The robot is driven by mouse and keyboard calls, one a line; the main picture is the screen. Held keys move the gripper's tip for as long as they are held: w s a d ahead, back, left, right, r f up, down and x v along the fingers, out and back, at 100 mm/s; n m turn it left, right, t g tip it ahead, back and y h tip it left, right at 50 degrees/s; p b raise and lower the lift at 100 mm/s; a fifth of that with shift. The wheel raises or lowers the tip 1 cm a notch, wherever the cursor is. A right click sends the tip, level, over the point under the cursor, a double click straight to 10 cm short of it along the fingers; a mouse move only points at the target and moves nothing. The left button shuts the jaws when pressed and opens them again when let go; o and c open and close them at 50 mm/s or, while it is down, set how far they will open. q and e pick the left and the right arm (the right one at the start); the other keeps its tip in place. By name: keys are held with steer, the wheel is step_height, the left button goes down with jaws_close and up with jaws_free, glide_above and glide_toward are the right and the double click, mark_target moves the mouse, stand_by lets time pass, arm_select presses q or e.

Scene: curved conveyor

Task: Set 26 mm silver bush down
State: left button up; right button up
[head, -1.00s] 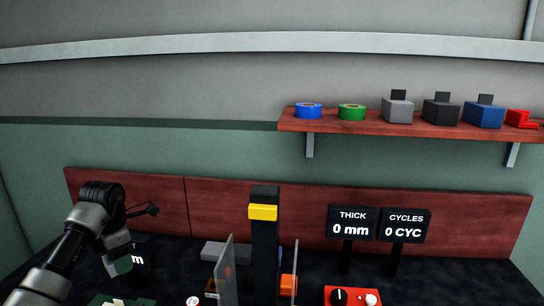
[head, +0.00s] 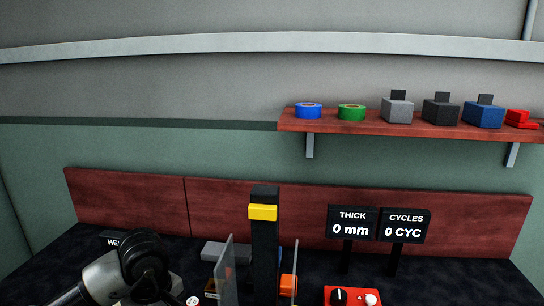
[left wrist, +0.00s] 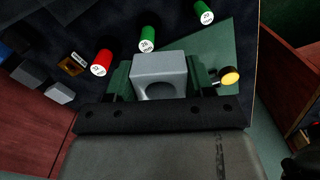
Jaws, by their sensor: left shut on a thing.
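The silver bush (left wrist: 160,64) is a light grey block with a round bore, seen in the left wrist view. My left gripper (left wrist: 162,78) is shut on it, with green fingers on its two sides. In the head view my left wrist covers the lower left, and the bush and fingertips are hidden there. In the left wrist view a green cylinder (left wrist: 148,40) stands just beyond the bush. I cannot tell whether the bush touches the surface below. My right gripper is in neither view.
A red cylinder (left wrist: 102,63) and another green cylinder (left wrist: 203,13) stand nearby, along with a yellow-topped knob (left wrist: 229,76). A black post with a yellow block (head: 263,212) and clear panels (head: 224,270) stand right of my left arm. A red control box (head: 351,296) sits further right.

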arm_select(q)
steer(key=s+d+f+m, duration=0.1)
steer(key=s+f+m, duration=0.1)
steer(key=s, duration=0.3)
step_height(320, 180, up, 5)
steer(key=p, duration=0.4)
steer(key=shift+w+d+f+p, duration=0.15)
steer(key=shift+p, duration=0.15)
steer(key=shift+f, duration=0.1)
